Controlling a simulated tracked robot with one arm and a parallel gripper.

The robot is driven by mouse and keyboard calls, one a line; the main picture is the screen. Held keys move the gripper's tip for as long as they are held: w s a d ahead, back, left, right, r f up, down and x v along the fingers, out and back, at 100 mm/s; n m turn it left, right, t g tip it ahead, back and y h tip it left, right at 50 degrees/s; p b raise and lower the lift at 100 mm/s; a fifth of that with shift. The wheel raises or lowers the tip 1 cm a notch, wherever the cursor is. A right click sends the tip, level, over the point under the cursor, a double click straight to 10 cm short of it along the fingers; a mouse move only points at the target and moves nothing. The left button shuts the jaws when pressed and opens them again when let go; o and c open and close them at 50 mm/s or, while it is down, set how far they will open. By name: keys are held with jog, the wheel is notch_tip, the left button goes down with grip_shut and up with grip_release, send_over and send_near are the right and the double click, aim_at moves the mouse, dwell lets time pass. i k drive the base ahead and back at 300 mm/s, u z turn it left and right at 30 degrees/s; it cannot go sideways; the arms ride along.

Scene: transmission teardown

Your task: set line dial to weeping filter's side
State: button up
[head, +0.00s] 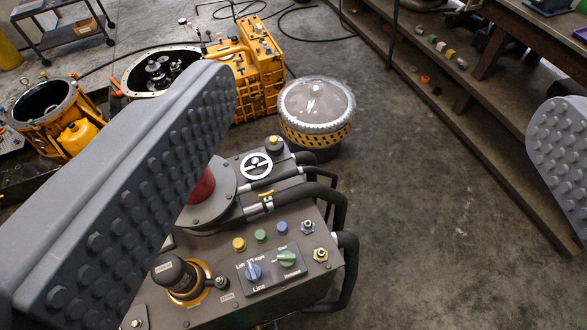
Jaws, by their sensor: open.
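A dark machine (222,295) stands below the camera with a small control panel on top. The panel's blue dial (253,271) has the word "Line" below it and "Left" printed at its upper left. Its pointer looks near upright, but I cannot tell its exact setting. A green dial (287,258) sits to its right. My gripper (385,110) is open, with studded grey pads far apart at left and right. Its left pad hides part of the machine. No leaking filter can be made out.
A black capped cylinder (175,272) stands in a yellow ring left of the panel. Yellow, blue and green buttons sit above the dials, and thick black hoses (333,205) run along the right side. A domed yellow drum (317,105) stands behind. Floor at right is clear.

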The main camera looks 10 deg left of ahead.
aim_at(253, 273)
jog(key=z, duration=0.35)
jog(key=k, duration=1.75)
jog(key=u, duration=0.4)
jog(key=i, duration=1)
